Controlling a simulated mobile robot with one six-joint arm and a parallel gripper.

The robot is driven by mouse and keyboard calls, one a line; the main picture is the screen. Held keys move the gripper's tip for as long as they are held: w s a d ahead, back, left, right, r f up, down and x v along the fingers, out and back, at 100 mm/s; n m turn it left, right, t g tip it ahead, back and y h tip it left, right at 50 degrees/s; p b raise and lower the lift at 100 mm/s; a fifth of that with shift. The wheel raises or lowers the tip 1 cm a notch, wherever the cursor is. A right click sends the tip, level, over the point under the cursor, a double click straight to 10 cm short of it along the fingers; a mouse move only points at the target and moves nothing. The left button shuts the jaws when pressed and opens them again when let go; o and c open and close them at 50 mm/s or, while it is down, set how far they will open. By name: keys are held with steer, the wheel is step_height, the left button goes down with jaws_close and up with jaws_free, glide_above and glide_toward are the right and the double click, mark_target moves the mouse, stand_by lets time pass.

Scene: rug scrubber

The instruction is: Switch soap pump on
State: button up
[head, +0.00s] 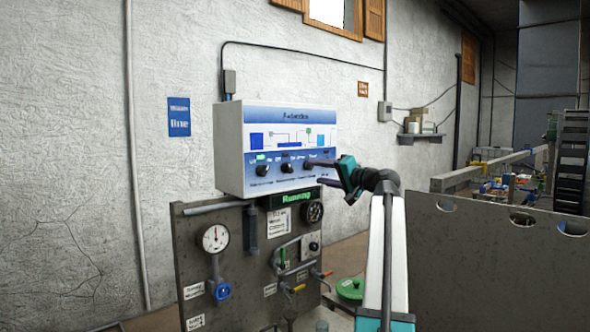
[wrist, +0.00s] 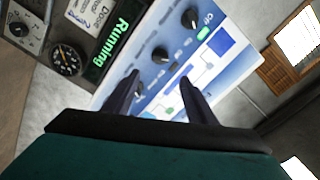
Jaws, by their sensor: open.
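A white and blue control box (head: 290,150) on the wall carries a row of black knobs. In the head view the left knob (head: 262,170) and middle knob (head: 287,168) are clear; my gripper's finger overlaps the right end of the row. In the wrist view the left knob (wrist: 190,18) and middle knob (wrist: 160,54) show beyond the fingers, and a third dark knob (wrist: 138,91) is partly hidden by a finger. The labels are too small to tell which is the soap pump. My gripper (head: 313,172) is open and empty, its fingers (wrist: 160,78) pointing at the panel's right end.
A green lamp (wrist: 204,34) is lit near the left knob. A green "Running" display (head: 296,197) sits below the box, above a dark panel (head: 245,270) with gauges, a blue valve (head: 222,291) and small levers. A dark metal barrier (head: 490,265) stands at right.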

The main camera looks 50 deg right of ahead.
mark_target(292, 168)
steer(key=w+p, duration=0.1)
steer(key=w, duration=0.3)
steer(key=w+p, duration=0.1)
steer(key=w, duration=0.3)
steer(key=w+d+p, duration=0.1)
steer(key=w, duration=0.3)
steer(key=shift+w+p, duration=0.35)
steer(key=shift+p, duration=0.05)
